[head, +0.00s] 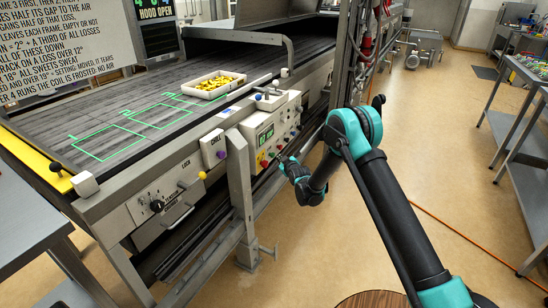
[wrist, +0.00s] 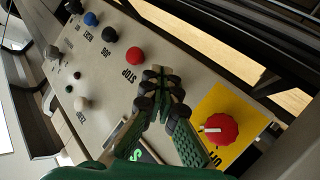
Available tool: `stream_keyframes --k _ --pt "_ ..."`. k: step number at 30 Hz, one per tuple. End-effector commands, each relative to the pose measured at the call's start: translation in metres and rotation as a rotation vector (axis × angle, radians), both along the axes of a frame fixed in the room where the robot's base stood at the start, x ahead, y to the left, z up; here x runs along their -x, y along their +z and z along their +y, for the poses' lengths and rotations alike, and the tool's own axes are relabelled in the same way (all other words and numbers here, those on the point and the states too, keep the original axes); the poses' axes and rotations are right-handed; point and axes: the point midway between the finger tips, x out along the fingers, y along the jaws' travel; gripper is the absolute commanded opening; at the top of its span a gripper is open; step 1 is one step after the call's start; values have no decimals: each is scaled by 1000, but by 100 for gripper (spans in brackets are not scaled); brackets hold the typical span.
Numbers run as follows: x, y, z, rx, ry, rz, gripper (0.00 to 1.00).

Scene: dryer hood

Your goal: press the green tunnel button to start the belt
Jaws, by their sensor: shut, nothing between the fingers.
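The control panel (head: 258,132) with a lit display is on the side of the belt machine in the head view; its face (wrist: 105,75) fills much of the wrist view. I cannot make out a green button in either view; part of the panel is hidden behind my fingers. My gripper (wrist: 160,84) is shut and empty, its fingertips over the panel between the red STOP button (wrist: 134,54) and a red rotary knob (wrist: 220,129) on a yellow plate. In the head view my gripper (head: 281,158) is at the panel's lower edge. I cannot tell whether it touches.
The wrist view also shows a blue button (wrist: 90,19), a dark grey button (wrist: 109,35) and a white knob (wrist: 80,103). A white tray (head: 192,89) of yellow pieces stands on the belt (head: 60,103). Open floor (head: 445,150) lies to the right.

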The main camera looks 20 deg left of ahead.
Motion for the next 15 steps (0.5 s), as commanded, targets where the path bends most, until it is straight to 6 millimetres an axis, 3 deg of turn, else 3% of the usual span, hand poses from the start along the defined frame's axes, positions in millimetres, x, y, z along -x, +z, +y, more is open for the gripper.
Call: stream_keyframes --k 15 --pt "-1 0 7 -1 0 1 0"
